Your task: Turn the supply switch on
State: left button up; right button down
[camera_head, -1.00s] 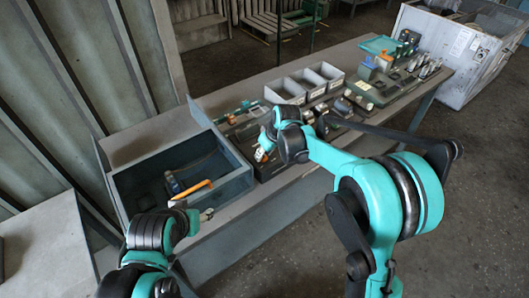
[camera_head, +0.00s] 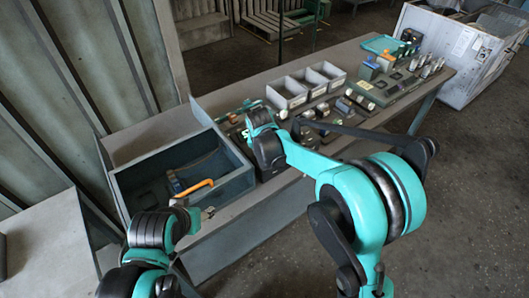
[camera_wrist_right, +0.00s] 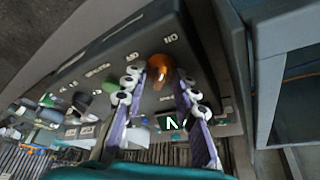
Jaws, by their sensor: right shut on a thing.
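In the right wrist view, an orange switch knob (camera_wrist_right: 160,68) sits on a dark grey panel (camera_wrist_right: 205,62) with white "ON" lettering beside it. My right gripper (camera_wrist_right: 160,77) is shut on this knob, one finger on each side. A green button (camera_wrist_right: 110,86) is on the same panel to the left. A small display with a white letter N (camera_wrist_right: 168,122) shows between the fingers. In the head view my right wrist hides the gripper and knob. My left gripper (camera_head: 208,212) is by the front edge of the grey bin; its jaws are too small to read.
The grey bin (camera_head: 232,188) at the table's left holds a dark thing with an orange handle (camera_head: 195,187). Pale open trays (camera_head: 288,94) stand behind my right wrist. Metal parts (camera_head: 395,82) lie at the table's right. A large white crate (camera_head: 455,50) stands beyond.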

jog(key=shift+m, duration=0.4)
jog(key=c, duration=1.2)
grip_release()
jog(key=v, duration=1.2)
jog(key=shift+a, duration=0.1)
